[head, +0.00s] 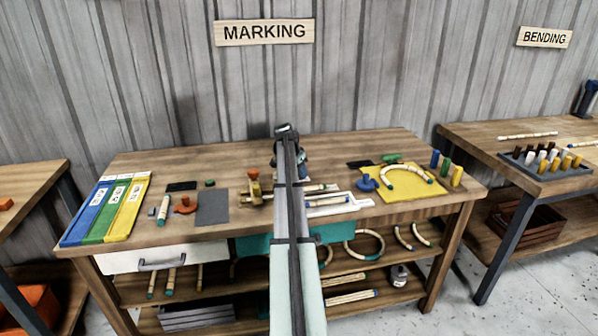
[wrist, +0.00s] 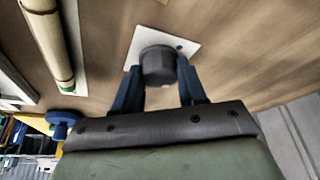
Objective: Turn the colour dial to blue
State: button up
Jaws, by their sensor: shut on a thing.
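In the wrist view, the colour dial (wrist: 158,64) is a dark grey round knob on a white square plate (wrist: 192,46). One blue dot (wrist: 180,47) shows on the plate, just beyond the knob to the right; the rest of the plate's face is partly covered by the knob. My gripper (wrist: 161,80) is shut on the dial, with one blue finger on each side of it. No pointer mark on the knob can be made out. In the head view, my arm hides the dial.
A pale rattan stick (wrist: 48,40) lies in a white holder left of my gripper in the wrist view. A blue knob-like piece (head: 367,183) and a yellow mat (head: 407,198) are right of my arm. A dark grey pad (head: 212,207) lies to its left.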

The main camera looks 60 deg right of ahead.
jog(key=shift+n, duration=0.5)
jog(key=o, duration=1.1)
jog(key=shift+c, duration=0.2)
jog(key=shift+r, duration=0.1)
jog(key=s+v, duration=0.1)
jog(key=v, duration=1.2)
jog(key=shift+w+a+r, duration=0.15)
jog(key=shift+w+r, duration=0.1)
jog(key=shift+r, duration=0.05)
